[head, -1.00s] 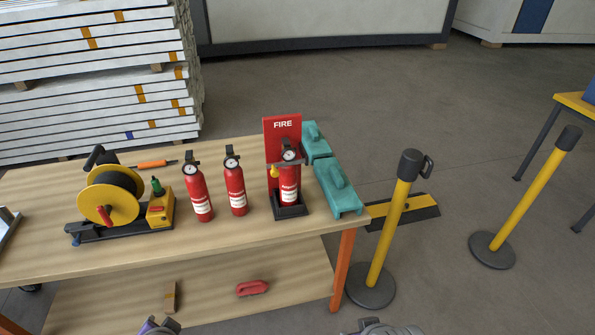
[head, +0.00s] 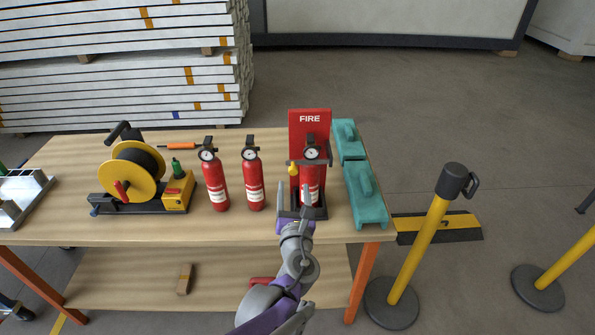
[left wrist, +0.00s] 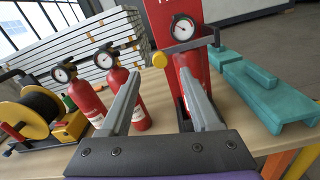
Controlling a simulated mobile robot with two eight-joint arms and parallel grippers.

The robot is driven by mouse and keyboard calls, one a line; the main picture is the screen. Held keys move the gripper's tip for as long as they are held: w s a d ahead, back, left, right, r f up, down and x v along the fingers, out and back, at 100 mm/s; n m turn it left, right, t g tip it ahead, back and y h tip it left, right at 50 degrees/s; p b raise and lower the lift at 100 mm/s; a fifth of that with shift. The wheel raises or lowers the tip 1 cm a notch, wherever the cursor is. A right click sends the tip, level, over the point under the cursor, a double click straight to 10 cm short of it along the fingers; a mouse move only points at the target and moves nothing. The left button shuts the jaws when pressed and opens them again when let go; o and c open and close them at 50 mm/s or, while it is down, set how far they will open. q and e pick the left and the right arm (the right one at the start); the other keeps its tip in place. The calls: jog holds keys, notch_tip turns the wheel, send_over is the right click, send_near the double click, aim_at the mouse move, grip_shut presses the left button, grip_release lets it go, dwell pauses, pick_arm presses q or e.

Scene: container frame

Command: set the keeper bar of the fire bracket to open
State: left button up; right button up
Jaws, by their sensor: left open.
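The fire bracket (head: 309,118) is a red back plate marked FIRE with a black base, standing on the table. A red extinguisher (head: 312,177) stands upright in it. The dark keeper bar (head: 324,162) lies across the extinguisher's upper part, with a yellow knob (head: 293,168) at its left end; the knob also shows in the left wrist view (left wrist: 159,60). My left gripper (head: 294,198) is open and empty in front of the bracket, below the bar. In the left wrist view its fingers (left wrist: 160,85) point toward the bracket, apart from the knob. My right gripper is not in view.
Two loose extinguishers (head: 215,185) (head: 253,180) stand left of the bracket. A yellow hose reel (head: 138,172) is further left. Teal cases (head: 366,195) lie close on the right. Yellow posts (head: 425,240) stand beyond the table's right end. The table front is clear.

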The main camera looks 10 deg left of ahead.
aim_at(293, 173)
pick_arm(q)
jog(key=x, duration=0.7)
jog(key=shift+w+a, duration=0.1)
jog(key=shift+w, duration=0.25)
grip_shut()
dwell(1.0)
